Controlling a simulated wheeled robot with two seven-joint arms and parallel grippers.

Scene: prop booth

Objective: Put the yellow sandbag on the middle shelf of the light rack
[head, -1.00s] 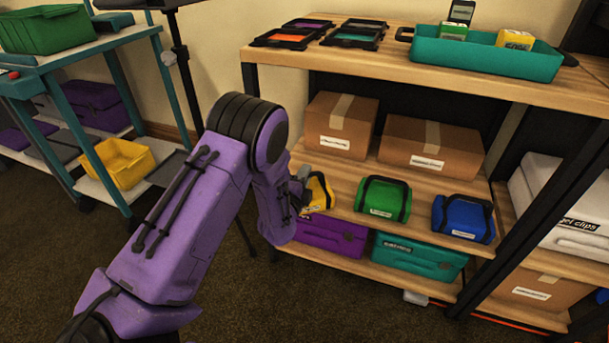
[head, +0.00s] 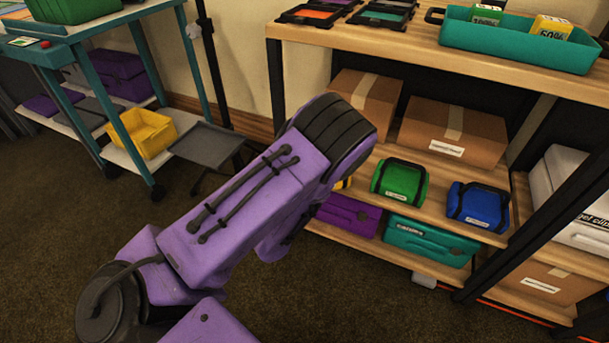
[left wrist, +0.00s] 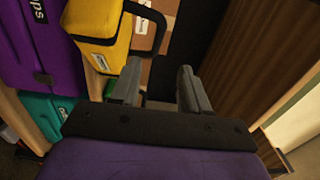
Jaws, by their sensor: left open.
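The yellow sandbag (head: 343,184) rests on the middle shelf (head: 442,192) of a rack with wooden shelves and dark posts. In the head view my left arm hides most of it. In the left wrist view the yellow sandbag (left wrist: 104,32), with a black strap handle, is at the upper left. My left gripper (left wrist: 160,70) is open with nothing between its fingers, and the bag is to the left of and beyond the fingertips. The left gripper is hidden behind my arm in the head view. My right gripper is not in view.
A green sandbag (head: 400,182) and a blue sandbag (head: 478,207) lie on the same shelf, with cardboard boxes (head: 453,132) behind. Purple (head: 348,213) and teal (head: 432,241) cases are on the lower shelf.

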